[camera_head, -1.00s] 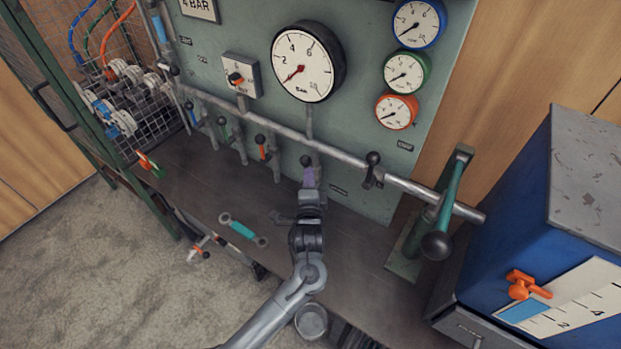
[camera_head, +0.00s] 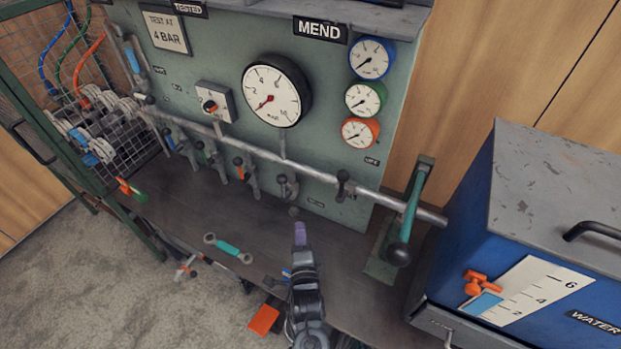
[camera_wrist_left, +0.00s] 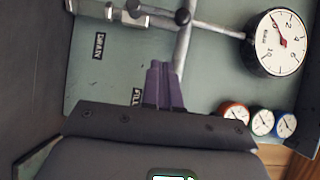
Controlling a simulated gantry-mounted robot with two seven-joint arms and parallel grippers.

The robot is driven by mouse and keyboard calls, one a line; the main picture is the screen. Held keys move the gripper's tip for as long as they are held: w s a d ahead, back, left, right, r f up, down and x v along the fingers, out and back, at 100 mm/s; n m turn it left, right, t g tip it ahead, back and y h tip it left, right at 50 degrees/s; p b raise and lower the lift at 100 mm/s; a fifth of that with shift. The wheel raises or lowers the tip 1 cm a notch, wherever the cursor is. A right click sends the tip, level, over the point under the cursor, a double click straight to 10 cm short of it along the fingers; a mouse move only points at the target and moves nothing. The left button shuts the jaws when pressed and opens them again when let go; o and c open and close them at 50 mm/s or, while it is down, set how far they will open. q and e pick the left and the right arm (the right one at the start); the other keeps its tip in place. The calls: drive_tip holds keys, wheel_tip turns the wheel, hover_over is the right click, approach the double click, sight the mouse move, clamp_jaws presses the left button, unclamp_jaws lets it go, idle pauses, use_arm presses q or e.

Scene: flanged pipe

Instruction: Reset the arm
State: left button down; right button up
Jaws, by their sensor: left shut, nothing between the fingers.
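My left gripper (camera_head: 300,234) is shut with nothing between its purple fingertips. It hangs over the dark bench top (camera_head: 340,262), in front of the grey pipe (camera_head: 322,173) and apart from it. In the left wrist view the closed purple fingers (camera_wrist_left: 165,86) point toward the green panel and its pipe (camera_wrist_left: 183,55). The arm behind the gripper comes up from the bottom of the head view. My right gripper does not show.
Levers (camera_head: 288,187) stick out along the pipe. A green stand with a long handle (camera_head: 411,215) and a blue water tank (camera_head: 560,245) stand to the right. A teal-handled spanner (camera_head: 228,248) lies on the bench's front left. A wire cage (camera_head: 120,150) stands left.

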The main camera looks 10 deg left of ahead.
use_arm(q)
drive_tip(key=shift+g, duration=0.9)
drive_tip(key=s+a+f, duration=0.1)
drive_tip(key=f, duration=0.1)
drive_tip(key=s+a+f, duration=0.1)
drive_tip(key=s+f, duration=0.1)
drive_tip(key=s+a+f+p, duration=0.1)
drive_tip(key=s+f, duration=0.1)
drive_tip(key=shift+s+f, duration=0.15)
drive_tip(key=s+a+f+n+g+h+p, duration=0.1)
drive_tip(key=s+a+f+n+g+p, duration=0.15)
drive_tip(key=s+a, duration=0.55)
drive_tip(key=s+a+r+n+g+h, duration=0.1)
drive_tip(key=s+r+n+g, duration=0.2)
drive_tip(key=s, duration=0.3)
drive_tip(key=s+r+n+g+h, duration=0.2)
drive_tip(key=s+n+g, duration=0.1)
drive_tip(key=s+n, duration=0.15)
drive_tip(key=s+a+r+n+g+h, duration=0.1)
drive_tip(key=s+r+n+g, duration=0.25)
drive_tip(key=s, duration=0.35)
wheel_tip(320, 180, up, 37)
drive_tip(key=p, duration=3.8)
drive_tip(key=shift+w+m+p, duration=0.25)
drive_tip(key=shift+m+p, duration=0.1)
drive_tip(key=shift+p, duration=0.05)
